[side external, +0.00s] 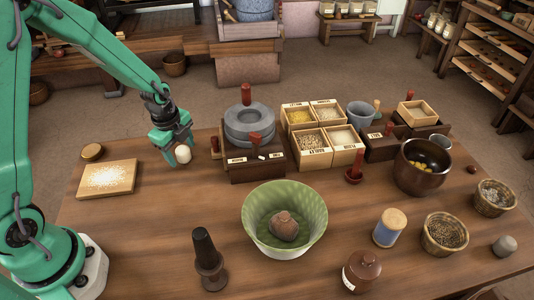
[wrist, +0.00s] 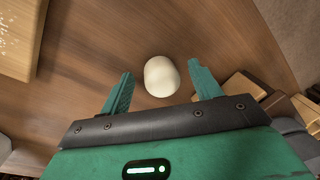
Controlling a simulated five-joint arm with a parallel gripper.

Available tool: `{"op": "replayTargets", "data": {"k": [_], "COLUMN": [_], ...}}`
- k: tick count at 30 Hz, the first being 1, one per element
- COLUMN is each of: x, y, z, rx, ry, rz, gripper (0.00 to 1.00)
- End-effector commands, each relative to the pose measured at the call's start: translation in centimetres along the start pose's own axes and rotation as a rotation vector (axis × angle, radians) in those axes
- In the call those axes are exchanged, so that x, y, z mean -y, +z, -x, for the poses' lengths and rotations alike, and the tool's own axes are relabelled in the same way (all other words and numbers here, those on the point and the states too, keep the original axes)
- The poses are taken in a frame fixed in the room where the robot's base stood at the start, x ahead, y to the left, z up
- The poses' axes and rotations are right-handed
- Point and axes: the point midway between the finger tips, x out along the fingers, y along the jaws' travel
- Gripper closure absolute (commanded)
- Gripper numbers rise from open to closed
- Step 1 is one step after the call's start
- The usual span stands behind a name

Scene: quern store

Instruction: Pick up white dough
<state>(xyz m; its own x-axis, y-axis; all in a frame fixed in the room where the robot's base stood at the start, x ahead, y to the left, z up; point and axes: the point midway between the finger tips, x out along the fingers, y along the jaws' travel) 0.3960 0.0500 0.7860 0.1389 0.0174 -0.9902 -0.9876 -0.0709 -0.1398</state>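The white dough (side external: 183,154) is a small off-white rounded lump near the left back of the wooden table. My gripper (side external: 176,152) is low over the table, right at the dough. In the wrist view the dough (wrist: 161,76) lies ahead, centred between the two teal fingertips (wrist: 160,78), with a visible gap on each side. The fingers are spread open and hold nothing.
A stone quern (side external: 249,127) on a wooden base stands close on the right. A green bowl (side external: 313,209) stands nearer the front. The table before the dough is clear.

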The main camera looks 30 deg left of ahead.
Motion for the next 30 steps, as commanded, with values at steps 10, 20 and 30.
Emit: {"op": "replayTargets", "data": {"k": [10, 20, 30], "x": [0.0, 0.1, 0.6], "y": [0.0, 0.0, 0.0], "z": [0.0, 0.3, 3.4], "rx": [0.000, 0.000, 0.000], "ry": [0.000, -0.001, -0.005], "rz": [0.000, 0.000, 0.000], "gripper": [0.86, 0.86, 0.86]}}
